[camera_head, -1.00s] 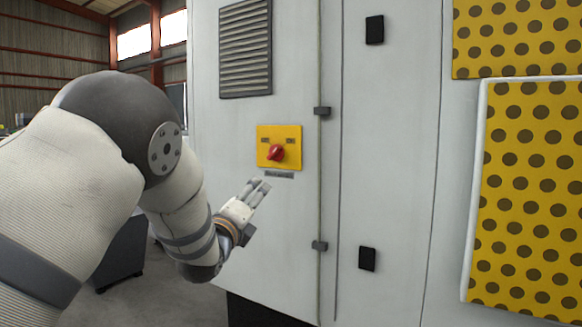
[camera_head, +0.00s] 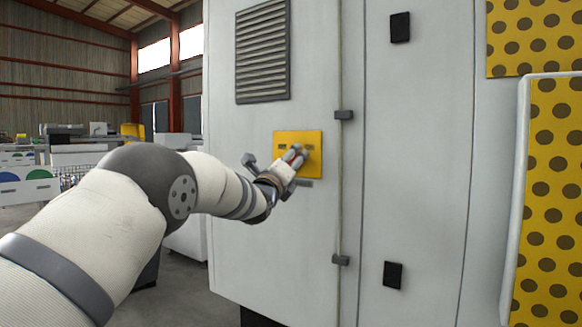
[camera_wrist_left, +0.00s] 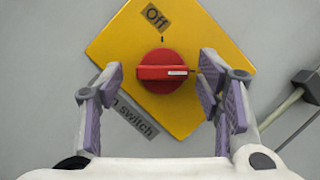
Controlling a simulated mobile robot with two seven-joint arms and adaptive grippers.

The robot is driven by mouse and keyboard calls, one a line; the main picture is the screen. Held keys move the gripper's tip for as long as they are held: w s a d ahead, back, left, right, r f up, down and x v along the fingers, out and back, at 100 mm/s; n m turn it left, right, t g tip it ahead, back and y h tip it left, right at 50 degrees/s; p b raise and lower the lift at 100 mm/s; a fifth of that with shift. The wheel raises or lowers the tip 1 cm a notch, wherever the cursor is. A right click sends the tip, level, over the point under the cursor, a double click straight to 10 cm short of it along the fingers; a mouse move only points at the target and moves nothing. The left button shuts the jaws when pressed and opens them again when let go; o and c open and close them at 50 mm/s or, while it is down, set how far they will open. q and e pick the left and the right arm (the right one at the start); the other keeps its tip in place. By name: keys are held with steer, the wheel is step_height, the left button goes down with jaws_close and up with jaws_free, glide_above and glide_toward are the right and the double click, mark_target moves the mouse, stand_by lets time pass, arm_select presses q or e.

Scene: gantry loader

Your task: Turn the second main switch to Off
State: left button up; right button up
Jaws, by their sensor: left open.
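The main switch is a red rotary knob (camera_wrist_left: 163,71) on a yellow plate (camera_head: 313,140) fixed to the grey cabinet door. In the left wrist view the plate (camera_wrist_left: 190,30) looks tilted, with an "Off" label (camera_wrist_left: 156,16) above the knob. The knob's white pointer mark faces right in that view, away from the "Off" label. A second label reading "n switch" (camera_wrist_left: 135,116) is partly hidden by a finger. My left gripper (camera_head: 297,152) is open in front of the plate, its fingers (camera_wrist_left: 165,92) on either side of the knob. My right gripper is out of view.
The grey cabinet (camera_head: 400,180) has a louvred vent (camera_head: 263,50), black latches and small hinges (camera_head: 343,114) along the door edge. A yellow dotted panel (camera_head: 552,190) stands at the right. Other machines fill the hall at left.

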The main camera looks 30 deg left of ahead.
arm_select(q)
steer(key=shift+r, duration=0.2)
steer(key=c, duration=1.2)
steer(key=shift+o, duration=0.2)
steer(key=shift+s, duration=0.1)
steer(key=shift+r+n+g+h, duration=0.1)
steer(key=shift+n+g, duration=0.9)
steer(key=shift+n, duration=1.8)
steer(key=shift+r+n+g+h, duration=0.15)
steer(key=shift+n+g, duration=0.85)
steer(key=shift+n, duration=1.8)
steer(key=shift+r+n+g+h, duration=0.1)
steer(key=shift+n+g, duration=0.9)
steer(key=shift+n, duration=1.8)
steer(key=shift+r, duration=0.1)
